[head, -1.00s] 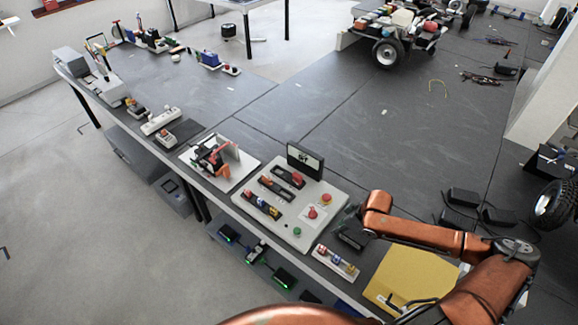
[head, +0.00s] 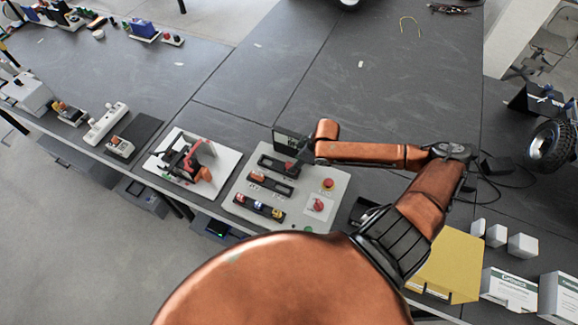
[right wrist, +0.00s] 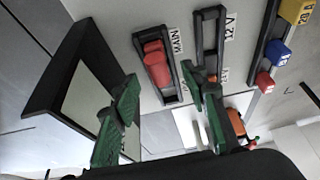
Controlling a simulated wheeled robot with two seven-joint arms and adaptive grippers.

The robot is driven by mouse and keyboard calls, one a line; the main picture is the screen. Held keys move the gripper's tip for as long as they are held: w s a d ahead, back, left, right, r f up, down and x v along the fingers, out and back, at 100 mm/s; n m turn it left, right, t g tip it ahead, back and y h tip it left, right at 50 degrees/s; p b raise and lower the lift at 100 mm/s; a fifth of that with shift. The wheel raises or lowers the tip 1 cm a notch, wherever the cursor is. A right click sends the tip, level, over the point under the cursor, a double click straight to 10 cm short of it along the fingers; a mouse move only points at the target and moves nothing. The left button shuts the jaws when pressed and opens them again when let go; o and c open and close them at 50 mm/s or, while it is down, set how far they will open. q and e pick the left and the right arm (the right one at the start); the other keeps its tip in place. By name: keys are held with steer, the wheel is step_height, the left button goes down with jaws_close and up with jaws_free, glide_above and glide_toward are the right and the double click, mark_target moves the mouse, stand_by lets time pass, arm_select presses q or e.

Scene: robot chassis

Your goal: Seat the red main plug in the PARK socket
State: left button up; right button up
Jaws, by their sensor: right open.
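The red main plug (right wrist: 157,64) sits in a black holder (right wrist: 167,88) labelled MAIN in the right wrist view. In the head view the same plug (head: 290,167) shows at the right end of its holder, partly beside my arm. No PARK label is readable, so I cannot tell which socket is PARK. My right gripper (right wrist: 159,76) is open and empty, its green-padded fingers spread to either side of the plug's lower end in the wrist picture. Contact cannot be told. In the head view my right gripper (head: 303,152) is over the panel's back edge. My left gripper is not in view.
A small display (right wrist: 85,75) stands close to the left finger. A 12 V holder (right wrist: 208,45) with an orange piece lies to the right, then a row of red, blue and yellow fuses.

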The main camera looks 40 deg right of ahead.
mark_target(288, 183)
steer(key=x, duration=0.5)
steer(key=shift+d+f, duration=0.2)
steer(key=shift+f, duration=0.05)
steer(key=shift+c, duration=0.7)
jaws_close()
